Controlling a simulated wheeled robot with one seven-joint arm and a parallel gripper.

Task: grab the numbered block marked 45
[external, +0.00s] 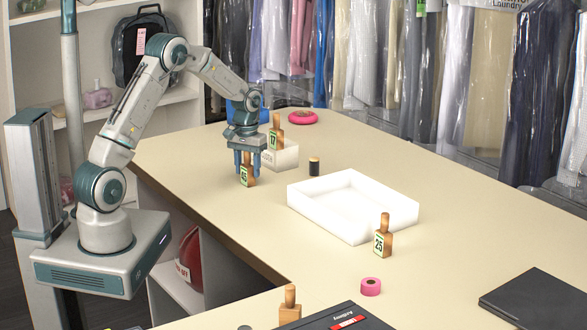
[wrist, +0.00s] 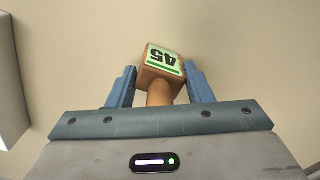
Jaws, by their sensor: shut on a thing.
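The wooden block marked 45 (external: 245,176) stands on the table near its left edge, below my arm's end. Its green and white label faces the camera. My gripper (external: 246,164) points down with its blue fingers on either side of the block. In the wrist view, the block marked 45 (wrist: 163,66) sits between the two fingers of the gripper (wrist: 161,84), its round neck toward the palm. The gripper is shut on it. I cannot tell whether the block's base touches the table.
Block 17 (external: 276,133) is by a white box (external: 283,156) just behind. A dark spool (external: 314,166) and a white tray (external: 300,198) lie to the right. Block 25 (external: 383,238), pink tape (external: 371,287) and another wooden block (external: 290,305) stand nearer. The table front-left of the tray is clear.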

